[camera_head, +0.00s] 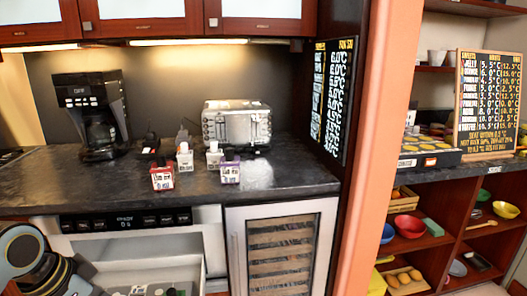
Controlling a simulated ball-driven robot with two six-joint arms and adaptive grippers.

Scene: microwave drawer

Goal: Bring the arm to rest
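Part of my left arm (40,270) shows in the bottom left corner of the head view, in front of the microwave drawer unit. Its gripper is not visible in the frame. My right arm and gripper are not in view. The microwave drawer (150,272) appears pulled out below its black control panel (125,221). Small grey and dark shapes show at the drawer's bottom edge, cut off by the frame; I cannot tell what they are.
A dark counter (290,178) holds a coffee maker (95,110), a toaster (237,124) and several small boxes (162,178). A glass-door cooler (280,255) stands right of the drawer. An orange post (365,130) separates shelves with bowls (409,226).

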